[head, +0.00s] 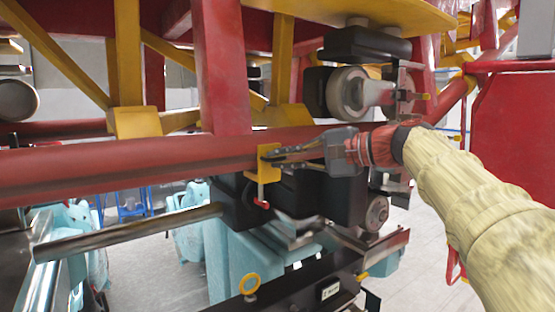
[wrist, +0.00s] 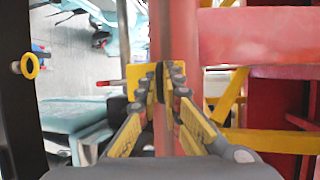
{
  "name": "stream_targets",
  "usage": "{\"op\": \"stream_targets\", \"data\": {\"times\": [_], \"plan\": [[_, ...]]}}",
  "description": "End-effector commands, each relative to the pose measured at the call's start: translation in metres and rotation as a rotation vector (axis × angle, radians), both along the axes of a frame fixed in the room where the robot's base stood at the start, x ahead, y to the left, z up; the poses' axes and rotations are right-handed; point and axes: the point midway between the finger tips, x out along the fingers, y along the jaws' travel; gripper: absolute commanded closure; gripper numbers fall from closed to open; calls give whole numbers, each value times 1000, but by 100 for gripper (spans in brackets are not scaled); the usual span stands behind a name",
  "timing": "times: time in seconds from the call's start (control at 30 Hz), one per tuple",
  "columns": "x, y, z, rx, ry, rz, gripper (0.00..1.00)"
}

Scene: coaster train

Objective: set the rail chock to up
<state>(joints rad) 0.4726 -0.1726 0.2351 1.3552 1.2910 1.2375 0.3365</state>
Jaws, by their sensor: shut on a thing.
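A small yellow bracket (head: 263,174), which looks like the rail chock, sits at the red rail (head: 120,168) in the head view. A short red-tipped pin (head: 262,204) hangs below it. In the wrist view the yellow bracket (wrist: 143,73) shows behind my fingertips, with the red-tipped pin (wrist: 109,83) sticking out to the left. My gripper (head: 267,155) reaches in from the right along the rail, its fingertips at the bracket. In the wrist view my gripper (wrist: 161,82) is closed onto the yellow bracket; the fingers hide the exact grip.
A yellow ring (head: 250,284) stands on the dark beam below. A grey metal bar (head: 130,235) juts out under the rail at left. Black wheel housings (head: 365,45) and yellow struts (head: 127,60) crowd the space above. Open floor (head: 155,275) shows at lower left.

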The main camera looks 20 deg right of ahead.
Motion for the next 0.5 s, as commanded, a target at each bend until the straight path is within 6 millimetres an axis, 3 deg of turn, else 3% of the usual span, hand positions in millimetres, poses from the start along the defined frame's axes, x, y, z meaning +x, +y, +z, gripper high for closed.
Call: {"op": "stream_targets", "data": {"times": [0.3,0.5], "plan": [[30,-90,1,1,6,-7,100],[39,-120,0,0,3,-3,100]]}}
